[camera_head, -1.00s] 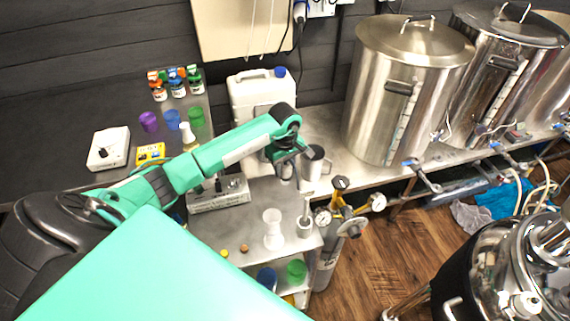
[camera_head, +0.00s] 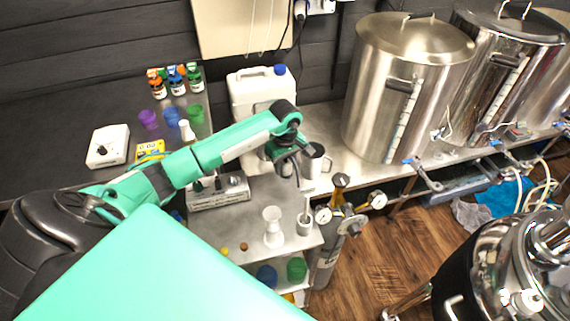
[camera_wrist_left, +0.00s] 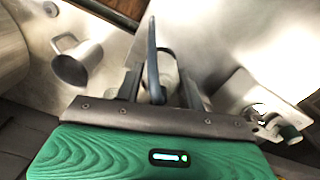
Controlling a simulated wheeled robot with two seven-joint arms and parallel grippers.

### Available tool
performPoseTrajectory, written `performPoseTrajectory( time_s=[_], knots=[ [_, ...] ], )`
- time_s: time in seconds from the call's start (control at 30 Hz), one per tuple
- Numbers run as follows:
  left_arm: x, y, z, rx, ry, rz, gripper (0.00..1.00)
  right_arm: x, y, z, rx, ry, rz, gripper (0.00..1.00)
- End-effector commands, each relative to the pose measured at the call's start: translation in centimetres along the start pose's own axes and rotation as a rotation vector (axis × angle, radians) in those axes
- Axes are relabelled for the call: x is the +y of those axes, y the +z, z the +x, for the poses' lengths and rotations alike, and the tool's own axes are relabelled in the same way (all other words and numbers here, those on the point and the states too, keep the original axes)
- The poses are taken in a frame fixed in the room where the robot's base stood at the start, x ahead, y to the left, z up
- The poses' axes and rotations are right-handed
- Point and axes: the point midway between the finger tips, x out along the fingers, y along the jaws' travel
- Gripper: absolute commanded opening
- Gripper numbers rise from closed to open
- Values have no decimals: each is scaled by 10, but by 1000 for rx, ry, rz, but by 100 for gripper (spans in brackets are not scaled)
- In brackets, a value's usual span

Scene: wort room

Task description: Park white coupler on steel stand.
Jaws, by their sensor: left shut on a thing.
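My left gripper (camera_head: 288,160) hangs over the steel side table, in front of the white jug and close to the steel mug. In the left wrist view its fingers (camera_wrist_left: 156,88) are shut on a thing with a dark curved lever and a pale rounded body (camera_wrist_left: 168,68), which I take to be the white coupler. Its lower end is hard to make out. A low steel block (camera_head: 220,193) with small dark fittings on top, probably the steel stand, lies left of the gripper. It also shows in the wrist view (camera_wrist_left: 240,92), apart from the gripper. My right gripper is not in view.
The steel mug (camera_head: 314,163) is just right of the gripper. A white jug (camera_head: 258,98) stands behind it. A white flared vessel (camera_head: 272,228) and a small steel cup (camera_head: 304,226) stand at the table's front. Large kettles (camera_head: 403,90) line the back right.

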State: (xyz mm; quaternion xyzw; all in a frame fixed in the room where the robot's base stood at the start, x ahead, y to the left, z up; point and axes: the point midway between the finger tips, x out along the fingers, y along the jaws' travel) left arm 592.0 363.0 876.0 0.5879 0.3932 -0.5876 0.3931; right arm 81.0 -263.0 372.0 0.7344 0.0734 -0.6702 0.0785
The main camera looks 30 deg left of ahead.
Motion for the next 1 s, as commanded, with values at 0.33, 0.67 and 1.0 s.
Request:
performPoseTrajectory(
  time_s=[0.33, 0.67, 1.0],
  knots=[
    [0, 0, 0, 0, 0, 0, 16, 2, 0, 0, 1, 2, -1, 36],
    [0, 1, 1, 0, -1, 0, 16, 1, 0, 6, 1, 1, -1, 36],
    [0, 1, 1, -1, -1, 0, 16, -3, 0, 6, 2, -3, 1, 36]
  ],
)
